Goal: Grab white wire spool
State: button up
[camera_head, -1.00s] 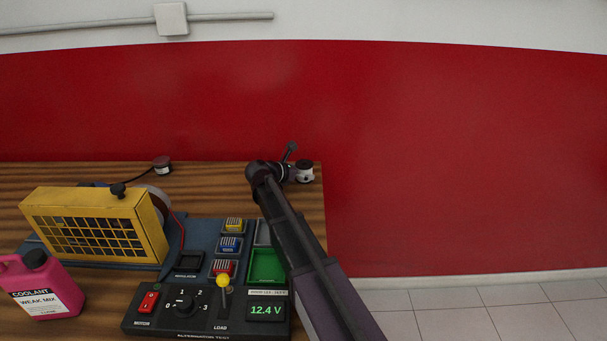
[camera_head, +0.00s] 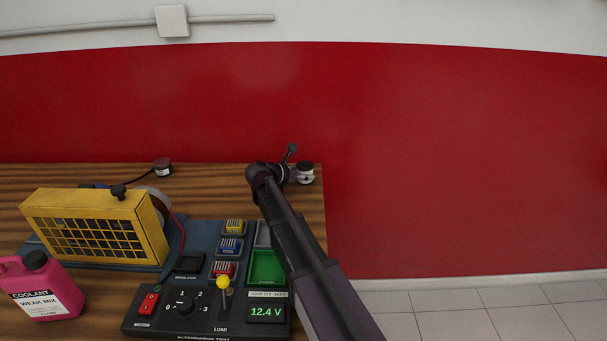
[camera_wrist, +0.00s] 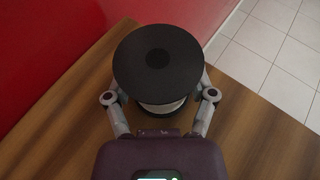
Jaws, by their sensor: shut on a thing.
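The white wire spool (camera_head: 305,173) is at the far right corner of the wooden table, partly hidden by my arm in the head view. In the wrist view the spool (camera_wrist: 158,62) shows a round black flange on top, with a band of white wire beneath it. My gripper (camera_wrist: 158,98) has one finger on each side of the spool and is shut on it. The fingertips are hidden under the flange. In the head view my gripper (camera_head: 292,173) is at the spool's left side. I cannot tell whether the spool touches the table.
The red wall stands close behind the table (camera_head: 80,200), whose right edge is near the spool. A second small spool (camera_head: 162,167) with a dark cable lies to the left. The alternator test panel (camera_head: 210,300), yellow guard (camera_head: 95,225) and pink coolant jug (camera_head: 40,287) are nearer.

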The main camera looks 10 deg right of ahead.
aim_at(305, 165)
jog(key=shift+r, duration=0.15)
notch_tip(305, 165, up, 3)
jog(key=p, duration=0.3)
jog(key=s+a, duration=0.3)
jog(key=s, duration=0.1)
jog(key=s+a+r+p, duration=0.1)
jog(key=s+a, duration=0.3)
jog(key=s+a+p, duration=0.1)
jog(key=s+a, duration=0.2)
jog(key=s, duration=0.1)
jog(key=shift+a+r, duration=0.25)
jog(key=shift+r, duration=0.1)
jog(key=shift+r, duration=0.15)
